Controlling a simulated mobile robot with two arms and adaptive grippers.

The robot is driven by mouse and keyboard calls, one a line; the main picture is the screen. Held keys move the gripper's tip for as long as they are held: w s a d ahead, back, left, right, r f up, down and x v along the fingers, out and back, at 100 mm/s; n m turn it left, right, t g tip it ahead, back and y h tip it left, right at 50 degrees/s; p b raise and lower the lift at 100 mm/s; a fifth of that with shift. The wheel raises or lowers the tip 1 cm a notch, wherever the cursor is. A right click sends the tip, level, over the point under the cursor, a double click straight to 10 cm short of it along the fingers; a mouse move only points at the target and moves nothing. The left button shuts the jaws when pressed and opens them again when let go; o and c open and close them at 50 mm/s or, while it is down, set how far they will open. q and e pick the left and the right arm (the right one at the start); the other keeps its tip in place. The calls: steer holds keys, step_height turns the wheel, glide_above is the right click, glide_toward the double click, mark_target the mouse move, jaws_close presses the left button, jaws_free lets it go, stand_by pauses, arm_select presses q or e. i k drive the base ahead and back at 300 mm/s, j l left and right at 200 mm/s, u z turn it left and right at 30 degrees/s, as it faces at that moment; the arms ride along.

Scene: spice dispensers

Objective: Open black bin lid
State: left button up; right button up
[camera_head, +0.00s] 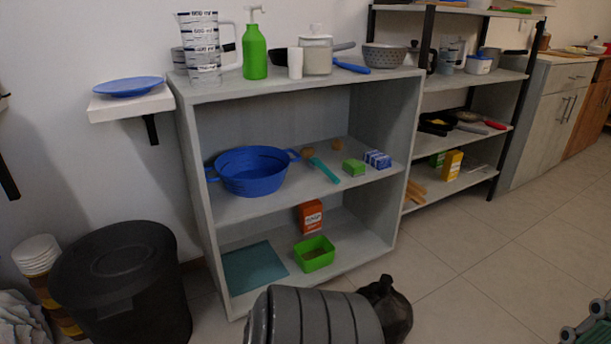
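The black bin (125,310) stands upright on the floor at the lower left, in front of the wall and left of the grey shelf unit. Its round black lid (117,262) sits on top and covers the opening. The bin's inside is hidden, and its bottom is cut off by the frame edge.
Stacked cups (38,256) stand close to the bin's left side. The grey shelf unit (210,250) stands close on its right. A small wall shelf (130,105) with a blue plate (129,86) is above the bin. Tiled floor (480,240) is open at the right.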

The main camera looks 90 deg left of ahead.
mark_target(103, 272)
steer(key=u, duration=4.05)
